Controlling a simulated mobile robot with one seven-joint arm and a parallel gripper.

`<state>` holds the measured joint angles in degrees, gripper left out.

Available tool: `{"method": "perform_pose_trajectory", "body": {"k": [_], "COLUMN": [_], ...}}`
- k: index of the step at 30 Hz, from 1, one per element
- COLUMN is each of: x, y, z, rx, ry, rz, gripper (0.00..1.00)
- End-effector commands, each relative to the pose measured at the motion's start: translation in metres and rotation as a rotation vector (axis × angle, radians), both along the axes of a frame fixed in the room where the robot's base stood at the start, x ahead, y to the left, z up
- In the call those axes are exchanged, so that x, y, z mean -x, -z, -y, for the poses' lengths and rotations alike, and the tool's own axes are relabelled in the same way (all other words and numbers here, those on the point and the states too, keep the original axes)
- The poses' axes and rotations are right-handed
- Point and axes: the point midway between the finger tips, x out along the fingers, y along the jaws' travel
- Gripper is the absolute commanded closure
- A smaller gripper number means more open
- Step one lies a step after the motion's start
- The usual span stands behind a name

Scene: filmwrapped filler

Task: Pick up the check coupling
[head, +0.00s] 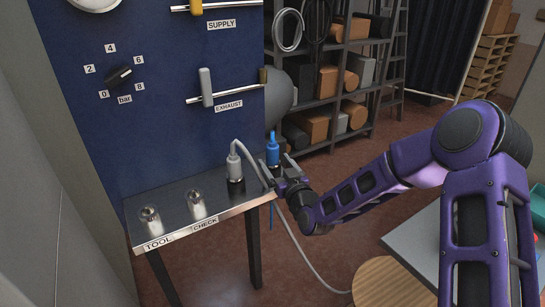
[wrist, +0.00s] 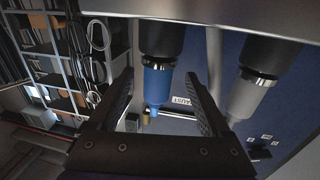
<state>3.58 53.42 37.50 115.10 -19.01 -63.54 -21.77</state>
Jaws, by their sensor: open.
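A blue coupling (head: 272,152) stands upright in a dark holder at the shelf's right end. A grey coupling (head: 234,167) with a grey hose stands left of it in another dark holder. Two silver fittings (head: 150,220) (head: 196,205) stand at the front, by the TOOL and CHECK labels. No label shows on either coloured coupling. My gripper (head: 279,169) is open and empty at the shelf's right end, close to the blue coupling. In the wrist view the blue coupling (wrist: 157,80) shows between my fingers (wrist: 160,78); contact is not visible. The grey coupling (wrist: 245,98) is to the right.
The metal shelf (head: 180,227) is against a blue panel with a dial, SUPPLY and EXHAUST valves. The grey hose (head: 295,245) hangs over the shelf's right side down towards the floor. A round wooden stool (head: 385,285) and grey table (head: 415,240) are at lower right.

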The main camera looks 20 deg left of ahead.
Motion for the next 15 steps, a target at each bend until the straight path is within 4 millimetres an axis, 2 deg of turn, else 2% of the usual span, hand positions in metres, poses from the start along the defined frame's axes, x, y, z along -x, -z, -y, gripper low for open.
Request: {"method": "perform_pose_trajectory", "body": {"k": [6,15], "x": [-0.011,-0.042], "y": [-0.001,-0.003], "z": [-0.009,-0.034], "rx": [0.000,0.000], "ry": [-0.001,-0.002], "rz": [0.000,0.000], "gripper": [0.18,0.18]}}
